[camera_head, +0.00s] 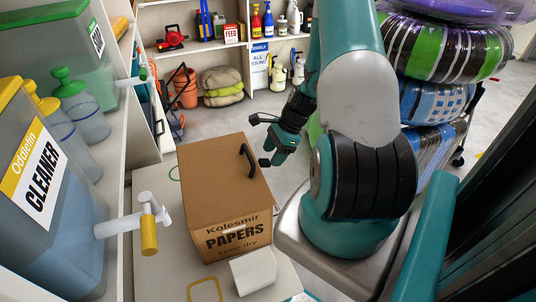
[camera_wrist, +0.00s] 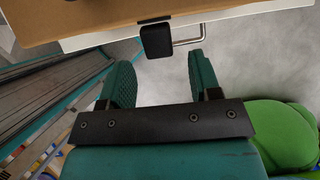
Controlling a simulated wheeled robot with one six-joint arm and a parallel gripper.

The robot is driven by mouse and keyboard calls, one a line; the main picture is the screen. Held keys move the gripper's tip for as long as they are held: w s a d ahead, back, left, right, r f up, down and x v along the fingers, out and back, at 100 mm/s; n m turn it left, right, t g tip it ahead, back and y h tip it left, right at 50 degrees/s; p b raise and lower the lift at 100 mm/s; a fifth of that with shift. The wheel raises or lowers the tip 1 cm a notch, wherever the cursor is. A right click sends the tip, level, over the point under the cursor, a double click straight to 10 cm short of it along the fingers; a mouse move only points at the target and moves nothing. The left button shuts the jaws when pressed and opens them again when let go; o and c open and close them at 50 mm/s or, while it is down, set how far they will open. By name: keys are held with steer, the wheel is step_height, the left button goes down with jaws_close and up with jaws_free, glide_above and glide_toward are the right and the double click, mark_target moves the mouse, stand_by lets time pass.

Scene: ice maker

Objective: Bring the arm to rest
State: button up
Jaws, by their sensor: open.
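My gripper (camera_head: 265,140) is in the head view, to the right of a brown box and close to its upper right side. My teal arm is folded above my base at the right. In the wrist view my gripper (camera_wrist: 155,85) has its two teal fingers spread apart with nothing between them.
A large "Oddlefin CLEANER" container (camera_head: 48,215) with a white and yellow tap (camera_head: 149,237) stands on the left shelf. A white block (camera_head: 253,270) lies in front of the box. Stacked colourful rings (camera_head: 435,100) are at the right. Grey floor lies open behind the table.

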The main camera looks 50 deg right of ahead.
steer(key=p+v, duration=0.1)
steer(key=v, duration=0.1)
steer(key=shift+s+d+r, duration=0.1)
steer(key=shift+r, duration=0.15)
stand_by(0.4)
steer(key=w+a+r+n+g, duration=0.1)
steer(key=w+a+r+n, duration=0.2)
steer(key=a+r+n, duration=0.7)
steer(key=w+a+r+n+g, duration=0.1)
steer(key=w+a+r+n, duration=0.1)
steer(key=a+r+n, duration=0.6)
steer(key=s+a+r+n, duration=0.5)
steer(key=s+a+n, duration=0.2)
steer(key=a, duration=0.2)
steer(key=s+a+r+n+g, duration=0.1)
steer(key=s+a+r+n, duration=0.5)
steer(key=s+a, duration=0.1)
steer(key=shift+s+a+n, duration=0.35)
steer(key=shift+a+n, duration=0.05)
steer(key=shift+a, duration=0.5)
steer(key=shift+c, duration=0.4)
